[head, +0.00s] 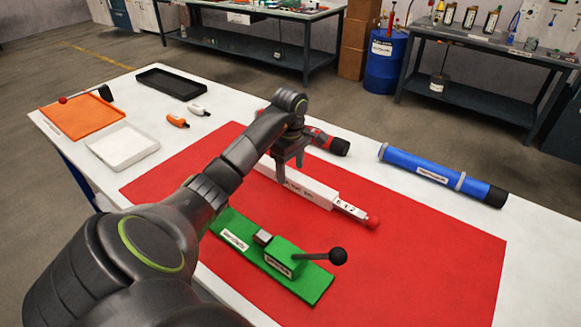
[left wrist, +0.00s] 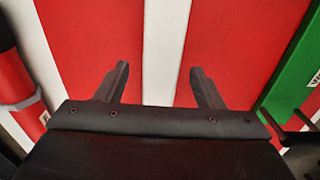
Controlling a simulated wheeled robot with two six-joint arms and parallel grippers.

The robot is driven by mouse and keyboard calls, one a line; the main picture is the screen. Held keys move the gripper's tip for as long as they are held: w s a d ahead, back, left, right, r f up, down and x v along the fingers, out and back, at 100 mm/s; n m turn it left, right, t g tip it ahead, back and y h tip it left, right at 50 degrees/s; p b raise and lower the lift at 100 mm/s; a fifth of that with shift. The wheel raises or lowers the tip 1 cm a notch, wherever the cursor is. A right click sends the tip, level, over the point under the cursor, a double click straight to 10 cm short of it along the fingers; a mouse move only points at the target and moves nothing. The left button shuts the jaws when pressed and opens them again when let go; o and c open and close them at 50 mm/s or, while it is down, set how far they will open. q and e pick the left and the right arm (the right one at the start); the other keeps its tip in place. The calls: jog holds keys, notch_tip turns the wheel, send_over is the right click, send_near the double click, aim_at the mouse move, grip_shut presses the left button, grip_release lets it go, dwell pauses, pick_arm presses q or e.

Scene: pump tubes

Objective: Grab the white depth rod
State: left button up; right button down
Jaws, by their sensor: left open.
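The white depth rod (head: 315,194) lies on the red mat (head: 420,245), with printed marks near its red-tipped right end. My left gripper (head: 289,168) is open and points down over the rod's left part, hiding some of it. In the left wrist view the rod (left wrist: 165,50) runs as a white strip between the two spread fingers of the left gripper (left wrist: 159,68), with red mat showing on both sides. I cannot tell how far the fingertips are above the mat. My right gripper is not in view.
A green clamp fixture (head: 287,262) with a black-knobbed lever stands in front of the rod. A red tube with a black end (head: 338,146) lies behind it, partly hidden. A blue tube (head: 425,170) lies at the back right. Trays, including a white one (head: 122,146), sit at left.

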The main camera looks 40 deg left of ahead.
aim_at(290, 172)
pick_arm(q)
jog(key=shift+f+b, duration=0.35)
jog(key=shift+f, duration=0.5)
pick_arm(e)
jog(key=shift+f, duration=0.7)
pick_arm(q)
jog(key=shift+r, duration=0.1)
jog(key=c, duration=1.3)
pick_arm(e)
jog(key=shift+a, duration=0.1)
pick_arm(q)
jog(key=shift+r, duration=0.1)
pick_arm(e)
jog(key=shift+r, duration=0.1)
